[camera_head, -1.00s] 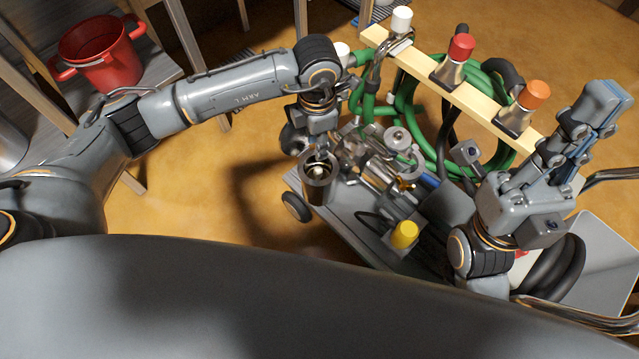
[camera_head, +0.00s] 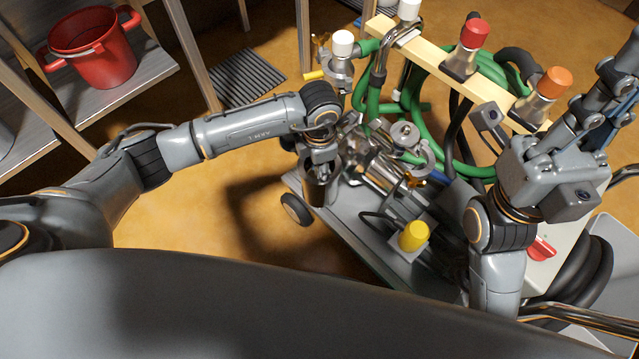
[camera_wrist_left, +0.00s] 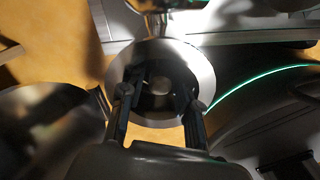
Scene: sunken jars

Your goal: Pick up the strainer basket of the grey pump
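The grey pump (camera_head: 370,160) sits on a grey cart, with its round metal strainer pot (camera_head: 315,190) at the left end. My left gripper (camera_head: 320,172) points straight down over the pot. In the left wrist view the pot's wide pale rim (camera_wrist_left: 204,72) surrounds a dark opening. My left gripper's two fingers (camera_wrist_left: 160,98) reach into the opening, apart from each other. A small rounded piece, seemingly part of the strainer basket (camera_wrist_left: 160,86), shows between them; the rest is in shadow. My right gripper (camera_head: 620,75) is raised at the right, partly cut off.
A yellow cap (camera_head: 413,236) stands on the cart near the pump. A wooden rail (camera_head: 440,78) with red- and orange-capped fittings and green hoses stands behind. A red pot (camera_head: 95,50) is on a shelf at the upper left. Floor is clear left of the cart.

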